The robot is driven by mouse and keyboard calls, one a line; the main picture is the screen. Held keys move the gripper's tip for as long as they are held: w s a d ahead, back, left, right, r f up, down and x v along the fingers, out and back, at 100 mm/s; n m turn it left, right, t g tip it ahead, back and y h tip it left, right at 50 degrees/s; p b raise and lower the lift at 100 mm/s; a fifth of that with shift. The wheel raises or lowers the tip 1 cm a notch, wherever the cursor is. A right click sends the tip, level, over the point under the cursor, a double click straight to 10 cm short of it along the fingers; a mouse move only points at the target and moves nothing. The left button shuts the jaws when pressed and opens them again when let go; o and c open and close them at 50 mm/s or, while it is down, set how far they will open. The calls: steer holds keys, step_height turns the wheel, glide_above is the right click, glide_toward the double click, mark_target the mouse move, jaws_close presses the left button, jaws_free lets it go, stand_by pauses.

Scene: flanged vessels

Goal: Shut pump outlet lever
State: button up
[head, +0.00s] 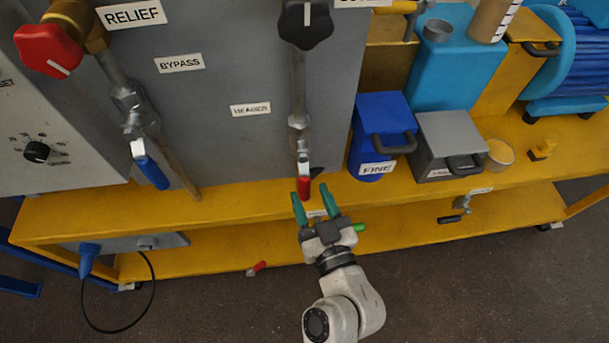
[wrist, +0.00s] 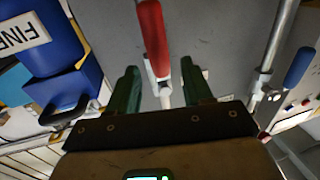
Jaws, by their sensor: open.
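A red-handled lever (head: 303,184) hangs down on the valve of the vertical pipe in the middle of the grey panel. No readable label names it as the pump outlet. My gripper (head: 317,192) is open and empty, with green fingers pointing up at this lever. In the wrist view the red lever (wrist: 153,38) shows between and beyond the two fingers of my gripper (wrist: 160,85). I see no clear contact. Other levers are a blue-handled one (head: 152,173) on the left pipe, a black-handled one (head: 450,218) under the shelf at right, and a low red one (head: 257,267).
A blue bin (head: 376,130) marked FINE and a grey bin (head: 450,140) stand right of the red lever on the yellow shelf (head: 240,205). A red knob (head: 48,50) and a black knob (head: 305,22) sit above. The dark floor in front is mostly clear.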

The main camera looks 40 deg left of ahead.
mark_target(307, 187)
steer(key=shift+p+x, duration=0.5)
steer(key=shift+x, duration=1.85)
jaws_close()
